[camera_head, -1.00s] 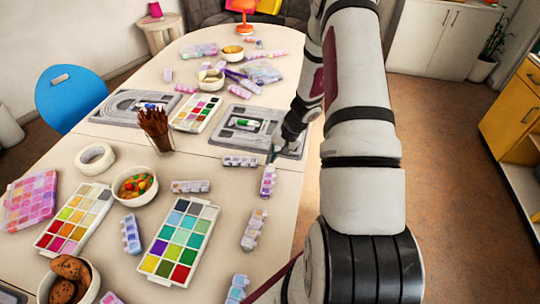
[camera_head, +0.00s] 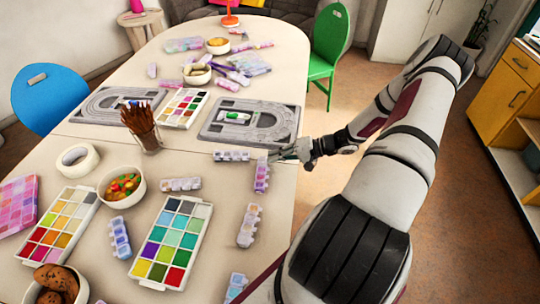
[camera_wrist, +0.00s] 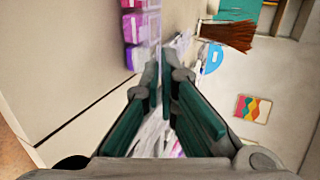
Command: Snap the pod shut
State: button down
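My gripper (camera_head: 288,153) is at the table's right edge in the head view. A pod with pink and purple compartments (camera_head: 262,175) lies just left of and below it. A paler pod (camera_head: 231,155) lies farther left. In the wrist view my gripper's fingers (camera_wrist: 160,76) come close together at the tips, with a thin gap. A pink and purple pod (camera_wrist: 142,28) shows just beyond them, left of the tips. A pale, blurred strip (camera_wrist: 182,44) is right of this pod; I cannot tell if it is its lid. Contact is not clear.
More pods (camera_head: 249,226) lie around the paint palettes (camera_head: 145,268). A grey bead board (camera_head: 286,138) lies behind the gripper. A cup of brown sticks (camera_head: 150,143) and a bowl of beads (camera_head: 104,184) stand left. A green chair (camera_head: 322,72) is beyond the table's right edge.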

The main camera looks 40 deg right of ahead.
jog(key=shift+s+d+f+t+y+b, duration=0.15)
jog(key=shift+f+t+y+b, duration=0.85)
jog(key=shift+b, duration=0.45)
jog(key=shift+r, duration=0.1)
jog(key=c, duration=1.8)
grip_release()
jog(key=shift+c, duration=0.2)
jog(key=shift+s+d, duration=0.1)
jog(key=shift+s, duration=0.05)
jog(key=v, duration=1.1)
jog(key=shift+s+d, duration=0.25)
jog(key=shift+s, duration=0.1)
